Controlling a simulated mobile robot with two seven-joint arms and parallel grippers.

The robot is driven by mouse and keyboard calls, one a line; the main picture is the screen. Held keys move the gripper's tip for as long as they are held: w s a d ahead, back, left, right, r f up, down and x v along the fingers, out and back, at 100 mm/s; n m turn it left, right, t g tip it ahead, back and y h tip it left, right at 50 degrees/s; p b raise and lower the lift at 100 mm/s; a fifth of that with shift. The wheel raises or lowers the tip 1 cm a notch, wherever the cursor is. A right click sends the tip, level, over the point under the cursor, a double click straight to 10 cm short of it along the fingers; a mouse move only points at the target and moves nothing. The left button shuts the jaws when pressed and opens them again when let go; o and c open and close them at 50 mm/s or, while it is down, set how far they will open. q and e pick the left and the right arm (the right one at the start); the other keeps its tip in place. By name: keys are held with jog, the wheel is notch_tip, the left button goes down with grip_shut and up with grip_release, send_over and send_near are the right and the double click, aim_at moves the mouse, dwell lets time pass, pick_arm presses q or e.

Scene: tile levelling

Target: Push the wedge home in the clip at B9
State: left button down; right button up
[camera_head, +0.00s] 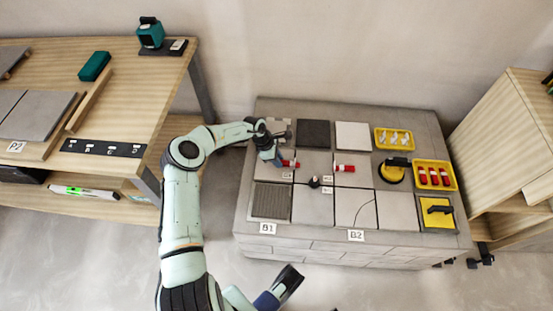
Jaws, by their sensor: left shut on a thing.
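A low grey block platform (345,257) carries rows of tiles. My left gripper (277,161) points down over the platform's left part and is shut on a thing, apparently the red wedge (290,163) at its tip. The gripper partly hides this wedge, so I cannot tell how far it sits in its clip. A second red wedge (344,168) with a white end lies at a tile joint further right. Small labels stand by the joints, too small to read; I cannot tell which is B9. My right gripper (290,280) seems to be the dark end at the bottom, in front of the platform.
On the platform's right are a yellow tray of white clips (393,130), a yellow tray of red wedges (417,178), a yellow suction cup (391,174) and a yellow trowel-like tool (437,212). A small dark knob (314,182) stands between tiles. A wooden bench (120,100) stands left.

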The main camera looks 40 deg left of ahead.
pick_arm(q)
jog(key=shift+w+d, duration=0.45)
jog(key=shift+d, duration=0.1)
dwell(0.7)
jog(key=c, duration=0.9)
grip_release()
jog(key=shift+s+a, duration=0.1)
pick_arm(e)
jog(key=shift+s, duration=0.15)
pick_arm(q)
jog(key=p+v, duration=0.3)
jog(key=v, duration=1)
jog(key=shift+r+p, duration=0.25)
jog(key=shift+p, duration=0.1)
pick_arm(e)
jog(key=s+a+r+g+y, duration=0.1)
jog(key=s+a+r+g, duration=0.1)
jog(key=s, duration=0.4)
notch_tip(320, 180, up, 3)
jog(key=shift+s+a+f, duration=0.15)
jog(key=shift+a+f, duration=0.05)
jog(key=shift+a, duration=0.3)
